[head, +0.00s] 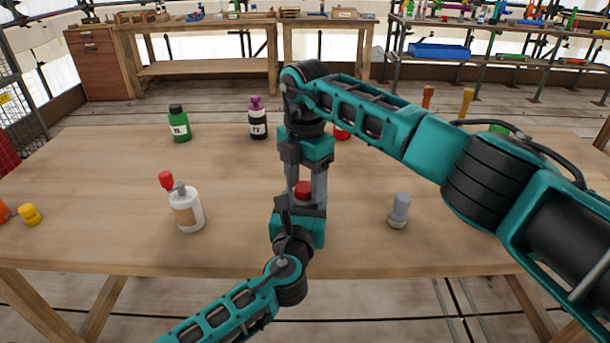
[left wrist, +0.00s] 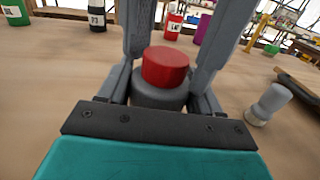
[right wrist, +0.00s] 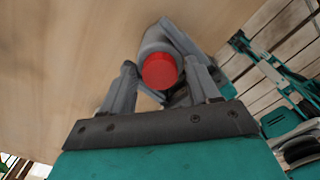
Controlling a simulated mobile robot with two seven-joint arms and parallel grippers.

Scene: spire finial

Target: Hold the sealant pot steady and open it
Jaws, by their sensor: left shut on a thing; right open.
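The sealant pot has a grey body (left wrist: 160,96) and a red lid (head: 303,188); the lid also shows in the left wrist view (left wrist: 166,66) and the right wrist view (right wrist: 159,70). My left gripper (head: 304,206) is low at the table and shut on the pot's body, which it mostly hides in the head view. My right gripper (head: 305,182) points down from above and is open. Its fingers stand on either side of the lid in the left wrist view. I see no clear contact between them and the lid.
A white bottle with a red tip (head: 187,210) stands left, and a small grey-topped item (head: 399,209) right. A green bottle (head: 180,125) and a purple-capped dark bottle (head: 258,121) stand behind. A red item (head: 342,132) is partly hidden by my right arm.

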